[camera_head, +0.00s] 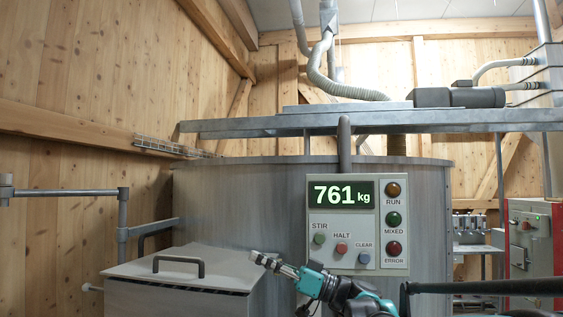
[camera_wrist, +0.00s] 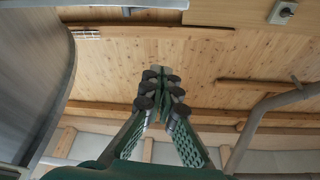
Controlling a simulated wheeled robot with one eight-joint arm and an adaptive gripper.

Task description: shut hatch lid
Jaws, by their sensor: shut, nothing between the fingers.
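The hatch lid (camera_head: 212,262) is a grey metal plate with a dark bar handle (camera_head: 178,263), on top of a grey box (camera_head: 170,299) at the lower left of the head view. The lid lies down over the box, slightly sloped. A dark line shows under its front edge, and I cannot tell if it is fully seated. My gripper (camera_head: 262,260) is at the lid's right edge, pointing left. I cannot tell if it touches the lid. In the wrist view my gripper (camera_wrist: 158,85) has its fingertips together with nothing between them. The lid is not recognisable there.
The mixer tank (camera_head: 240,200) stands behind, with a control panel (camera_head: 357,225) reading 761 kg close to my arm. A pipe rail (camera_head: 123,215) is at left. A dark bar (camera_head: 480,287) crosses the lower right, and a red cabinet (camera_head: 541,240) stands beyond.

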